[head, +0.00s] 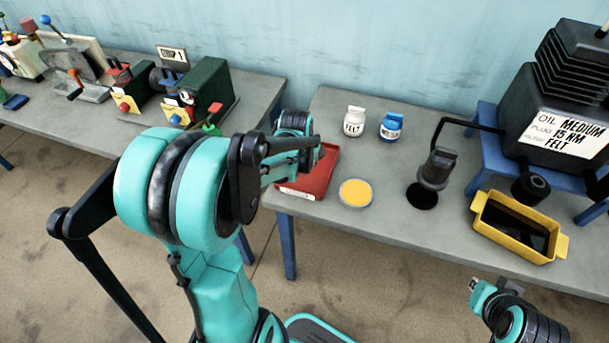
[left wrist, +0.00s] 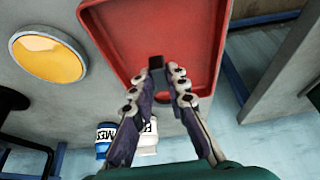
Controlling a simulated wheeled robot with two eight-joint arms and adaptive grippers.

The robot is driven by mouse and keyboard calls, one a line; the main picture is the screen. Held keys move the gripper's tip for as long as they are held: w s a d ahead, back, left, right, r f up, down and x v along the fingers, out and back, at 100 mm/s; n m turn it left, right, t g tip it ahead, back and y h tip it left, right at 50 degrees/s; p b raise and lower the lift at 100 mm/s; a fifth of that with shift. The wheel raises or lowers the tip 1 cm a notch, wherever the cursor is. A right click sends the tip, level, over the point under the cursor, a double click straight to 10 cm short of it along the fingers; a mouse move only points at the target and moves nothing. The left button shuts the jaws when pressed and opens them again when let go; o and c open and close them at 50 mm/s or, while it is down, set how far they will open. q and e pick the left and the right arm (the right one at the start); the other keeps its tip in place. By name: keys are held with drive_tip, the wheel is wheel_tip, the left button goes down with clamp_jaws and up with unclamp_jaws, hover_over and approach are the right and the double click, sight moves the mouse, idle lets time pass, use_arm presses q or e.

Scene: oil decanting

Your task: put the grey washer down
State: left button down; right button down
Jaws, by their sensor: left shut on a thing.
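My left gripper (left wrist: 165,80) is shut on a small dark piece (left wrist: 156,63), which shows at its fingertips over the red tray (left wrist: 120,20). The piece fits the grey washer, but its ring shape cannot be made out. I cannot tell whether it touches the tray floor. In the head view the red tray (head: 322,178) lies at the left end of the right-hand table, and my left arm hides much of it. The washer cannot be made out there. My right gripper (head: 474,285) is at the lower right, off the table's front edge; its jaws are unclear.
A yellow round dish (head: 356,193) stands just right of the tray. A white jar (head: 354,121) and a blue jar (head: 391,126) stand behind. Further right are a dark pump-like tool (head: 437,168), a yellow pan (head: 515,228) and a large black oil container (head: 560,90).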

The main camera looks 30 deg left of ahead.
sight(305, 175)
use_arm(q)
drive_tip(key=shift+s+a+f, duration=0.35)
drive_tip(key=shift+s+f, duration=0.05)
drive_tip(key=shift+s, duration=0.1)
drive_tip(key=shift+f+b, duration=1.1)
drive_tip(key=shift+f, duration=0.8)
drive_tip(key=shift+f, duration=0.2)
drive_tip(key=c, duration=1.5)
unclamp_jaws()
drive_tip(key=shift+r, duration=0.1)
